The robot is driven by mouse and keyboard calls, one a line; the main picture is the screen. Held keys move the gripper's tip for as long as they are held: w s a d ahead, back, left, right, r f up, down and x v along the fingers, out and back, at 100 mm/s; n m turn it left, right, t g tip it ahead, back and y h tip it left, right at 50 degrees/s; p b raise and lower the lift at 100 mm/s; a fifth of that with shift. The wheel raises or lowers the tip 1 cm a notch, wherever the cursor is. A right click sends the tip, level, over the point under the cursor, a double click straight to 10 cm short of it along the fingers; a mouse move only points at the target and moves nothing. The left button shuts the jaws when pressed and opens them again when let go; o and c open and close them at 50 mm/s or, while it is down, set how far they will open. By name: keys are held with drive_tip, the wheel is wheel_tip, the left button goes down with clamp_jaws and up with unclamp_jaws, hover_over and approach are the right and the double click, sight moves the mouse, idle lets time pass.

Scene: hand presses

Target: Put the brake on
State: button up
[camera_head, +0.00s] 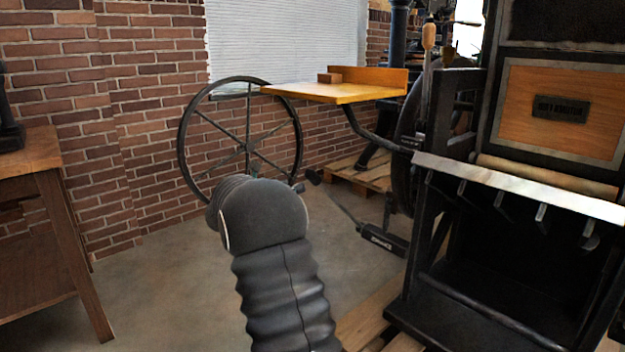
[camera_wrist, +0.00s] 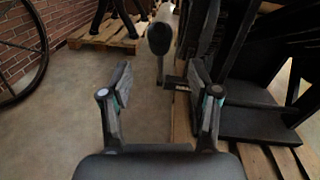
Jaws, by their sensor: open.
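A lever with a black knob (camera_head: 314,177) and a thin grey rod slants down to a black labelled block (camera_head: 383,239) near the floor beside the press; it looks like the brake, but the label is too small to read. In the wrist view the knob (camera_wrist: 159,39) stands ahead, its rod running down between the lines of my fingers. My gripper (camera_wrist: 160,82) is open and empty, with the lever beyond its fingertips and no contact visible. In the head view my black-sleeved arm hides most of the gripper.
The black press (camera_head: 500,290) fills the right side, standing on wooden pallet boards. A large spoked wheel (camera_head: 247,145) and a wooden shelf (camera_head: 335,91) are behind. A wooden table (camera_head: 40,160) stands at left. The concrete floor between is clear.

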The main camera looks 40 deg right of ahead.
sight(308, 179)
drive_tip(key=d, duration=0.3)
drive_tip(key=w+d, duration=0.1)
drive_tip(key=d, duration=0.5)
drive_tip(key=shift+w+d, duration=0.35)
clamp_jaws()
